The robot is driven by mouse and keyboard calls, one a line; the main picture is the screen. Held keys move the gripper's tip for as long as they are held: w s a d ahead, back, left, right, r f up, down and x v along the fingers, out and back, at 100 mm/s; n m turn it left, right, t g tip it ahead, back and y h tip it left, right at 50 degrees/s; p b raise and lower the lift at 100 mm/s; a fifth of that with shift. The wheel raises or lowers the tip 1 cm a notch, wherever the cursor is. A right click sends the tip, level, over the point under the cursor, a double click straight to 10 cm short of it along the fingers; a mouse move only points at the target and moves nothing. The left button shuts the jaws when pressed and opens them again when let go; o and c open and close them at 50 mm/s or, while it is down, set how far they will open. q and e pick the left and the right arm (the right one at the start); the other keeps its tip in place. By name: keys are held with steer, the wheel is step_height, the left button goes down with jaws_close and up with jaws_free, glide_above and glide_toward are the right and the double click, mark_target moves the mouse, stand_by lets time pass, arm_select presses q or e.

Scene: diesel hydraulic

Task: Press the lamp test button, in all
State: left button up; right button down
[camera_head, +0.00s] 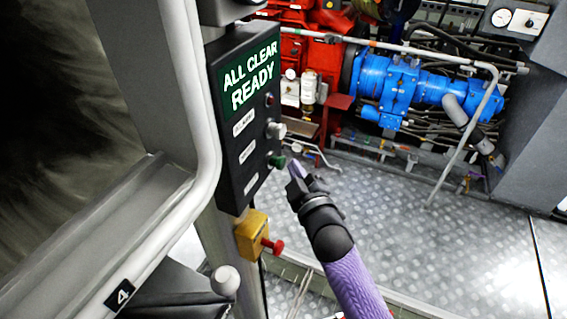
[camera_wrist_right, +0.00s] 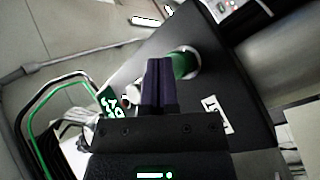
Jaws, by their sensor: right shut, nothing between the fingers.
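A dark control panel (camera_head: 236,150) carries a lit green sign (camera_head: 249,79) reading "ALL CLEAR READY". Down its right side are a dark reddish button (camera_head: 269,99), a silver knob (camera_head: 275,130) and a green button (camera_head: 276,161). My right gripper (camera_head: 293,172) is shut and empty, its tips just right of the green button. In the right wrist view, the shut fingers (camera_wrist_right: 158,80) show beside the green button (camera_wrist_right: 184,64), which they partly cover. A white label (camera_wrist_right: 215,114) ending in "ST" is near it. Whether the fingers touch the button cannot be told. My left gripper is not in view.
A yellow box (camera_head: 251,236) with a red knob (camera_head: 273,246) sits below the panel. A grey window frame (camera_head: 208,130) stands left. A railing (camera_head: 395,47) and blue machinery (camera_head: 400,88) lie behind. The metal floor (camera_head: 420,220) at right is open.

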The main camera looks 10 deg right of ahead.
steer(key=shift+w+a, duration=0.35)
steer(key=shift+a, duration=0.15)
stand_by(0.8)
steer(key=shift+d, duration=0.1)
steer(key=shift+s+d+p, duration=0.3)
steer(key=shift+s+d, duration=0.2)
steer(key=shift+d, duration=0.1)
steer(key=s+d+p, duration=0.1)
steer(key=d, duration=0.1)
steer(key=s+d+p, duration=0.1)
steer(key=s+d, duration=0.1)
steer(key=shift+d, duration=0.1)
stand_by(0.5)
stand_by(0.6)
